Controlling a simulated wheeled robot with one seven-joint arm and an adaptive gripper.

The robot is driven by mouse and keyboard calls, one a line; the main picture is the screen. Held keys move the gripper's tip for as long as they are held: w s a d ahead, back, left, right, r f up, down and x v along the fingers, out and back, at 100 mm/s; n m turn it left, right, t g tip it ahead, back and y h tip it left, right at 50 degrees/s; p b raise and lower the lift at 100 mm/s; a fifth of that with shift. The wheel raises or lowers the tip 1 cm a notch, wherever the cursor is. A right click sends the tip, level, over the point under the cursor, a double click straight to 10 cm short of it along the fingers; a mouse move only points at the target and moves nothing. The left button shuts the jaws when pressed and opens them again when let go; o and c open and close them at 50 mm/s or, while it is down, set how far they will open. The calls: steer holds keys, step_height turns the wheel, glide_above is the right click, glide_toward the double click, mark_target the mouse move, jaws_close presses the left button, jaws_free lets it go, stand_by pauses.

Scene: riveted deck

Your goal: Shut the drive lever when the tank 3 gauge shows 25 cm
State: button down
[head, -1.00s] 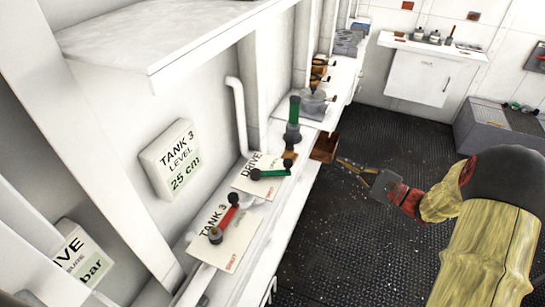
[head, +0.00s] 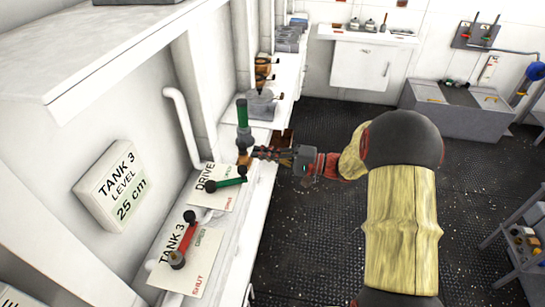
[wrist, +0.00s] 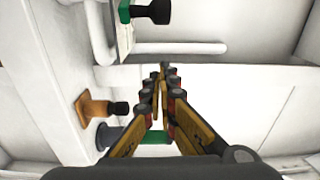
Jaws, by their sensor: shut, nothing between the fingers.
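The tank 3 gauge (head: 112,187) on the left wall reads 25 cm. The drive lever (head: 230,183) has a green handle with dark ends, lying across its white plate and pointing right and slightly away. In the wrist view its green handle and black knob (wrist: 150,12) show at the top edge. My gripper (head: 258,153) is shut and empty, just beyond and right of the lever's knob, apart from it. Its closed fingertips (wrist: 163,72) show in the wrist view. The drive plate's wording is partly covered by the lever.
The red tank 3 lever (head: 187,235) stands on a nearer plate. An upright green-handled item (head: 242,115) stands close behind my fingers. An orange-brown fitting (wrist: 95,107) lies left of the fingers in the wrist view. Open dark floor (head: 300,230) lies right of the bench.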

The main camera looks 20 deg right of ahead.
steer(key=a, duration=0.1)
steer(key=s+a, duration=0.2)
steer(key=shift+a+f, duration=0.1)
steer(key=shift+a, duration=0.3)
stand_by(0.3)
steer(key=s+a+m+t+h+b, duration=0.1)
steer(key=s+m+t+h+b, duration=0.1)
steer(key=s, duration=0.4)
steer(key=shift+s+a+m+t+h+b, duration=0.2)
steer(key=shift+m+t+h+b, duration=0.3)
steer(key=shift+b, duration=0.6)
